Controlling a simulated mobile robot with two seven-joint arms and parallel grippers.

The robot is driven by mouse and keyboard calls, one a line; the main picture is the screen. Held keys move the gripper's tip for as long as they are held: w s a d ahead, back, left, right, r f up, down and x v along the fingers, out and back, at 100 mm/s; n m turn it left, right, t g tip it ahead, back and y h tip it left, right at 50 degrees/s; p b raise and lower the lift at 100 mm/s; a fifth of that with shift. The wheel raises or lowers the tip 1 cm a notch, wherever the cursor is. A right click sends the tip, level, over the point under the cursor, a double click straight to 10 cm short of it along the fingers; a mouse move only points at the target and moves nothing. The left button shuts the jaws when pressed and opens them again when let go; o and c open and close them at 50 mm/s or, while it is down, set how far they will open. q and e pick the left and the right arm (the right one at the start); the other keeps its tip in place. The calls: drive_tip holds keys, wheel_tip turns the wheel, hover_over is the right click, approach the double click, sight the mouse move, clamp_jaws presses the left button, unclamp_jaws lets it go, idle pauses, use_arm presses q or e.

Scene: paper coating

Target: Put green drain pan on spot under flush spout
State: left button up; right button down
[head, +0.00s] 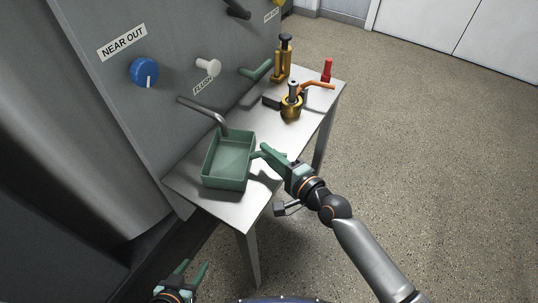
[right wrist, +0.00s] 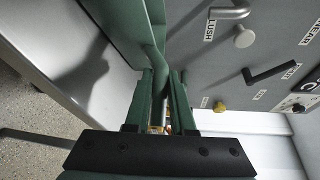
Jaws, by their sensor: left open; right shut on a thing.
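The green drain pan (head: 229,184) is over the near end of the metal table, upright and looking empty. My right gripper (head: 266,153) is shut on its handle from the right; the wrist view shows the handle (right wrist: 160,62) between the fingers (right wrist: 161,95) and part of the pan (right wrist: 112,22). I cannot tell if the pan touches the tabletop. The grey flush spout (head: 199,108) bends down at the pan's far rim, and it shows near the FLUSH label in the wrist view (right wrist: 231,12). No marked spot shows. My left gripper (head: 187,272) is open and empty, low at the bottom.
The table (head: 187,183) stands against a grey machine panel with a blue knob (head: 144,72) and a white knob (head: 208,66). Brass tools (head: 291,106) and a red bottle (head: 327,70) stand at its far end. Open floor lies to the right.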

drive_tip(key=shift+r, duration=0.1)
drive_tip(key=c, duration=0.8)
unclamp_jaws()
drive_tip(key=shift+o, duration=0.2)
